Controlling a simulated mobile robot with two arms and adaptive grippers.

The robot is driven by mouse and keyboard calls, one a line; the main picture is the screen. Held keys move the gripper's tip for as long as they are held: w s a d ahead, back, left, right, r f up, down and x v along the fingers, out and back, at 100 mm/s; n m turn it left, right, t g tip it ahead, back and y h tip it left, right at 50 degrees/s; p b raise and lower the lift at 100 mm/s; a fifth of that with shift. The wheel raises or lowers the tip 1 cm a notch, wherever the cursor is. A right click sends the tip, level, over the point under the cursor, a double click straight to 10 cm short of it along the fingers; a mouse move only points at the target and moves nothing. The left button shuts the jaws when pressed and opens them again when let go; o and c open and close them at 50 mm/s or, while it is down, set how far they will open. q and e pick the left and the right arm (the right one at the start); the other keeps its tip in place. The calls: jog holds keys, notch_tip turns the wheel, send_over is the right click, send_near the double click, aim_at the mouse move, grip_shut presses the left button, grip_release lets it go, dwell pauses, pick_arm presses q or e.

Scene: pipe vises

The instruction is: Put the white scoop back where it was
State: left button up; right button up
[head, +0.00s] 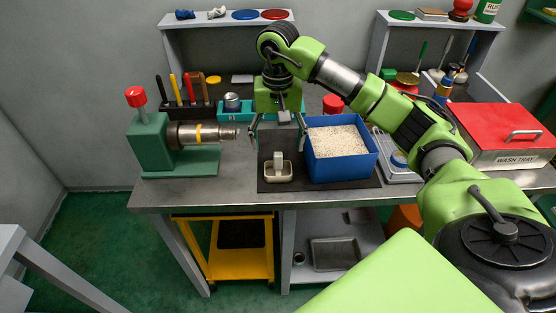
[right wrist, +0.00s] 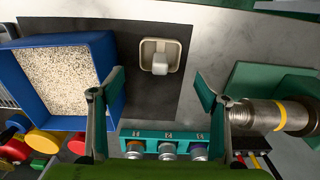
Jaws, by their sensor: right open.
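The white scoop (head: 279,174) looks like a small cream tray with a pale block-like handle standing up from it. It rests on the dark mat (head: 310,186), just left of the blue bin (head: 342,173), which is filled with pale grains. It also shows in the right wrist view (right wrist: 174,46), upper middle, apart from the bin. My right gripper (head: 278,142) is open and empty, above and slightly behind the scoop, with its fingers spread wide. It also shows in the right wrist view (right wrist: 150,95). My left gripper is not in view.
A green pipe vise (head: 150,148) holding a metal pipe stands left of the mat. Behind are a teal holder (right wrist: 165,136) with several round items and a tool rack (head: 188,112). A red-lidded wash tray (head: 495,130) is at right. The bench's front edge is clear.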

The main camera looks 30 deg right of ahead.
jog(key=shift+r, duration=1.7)
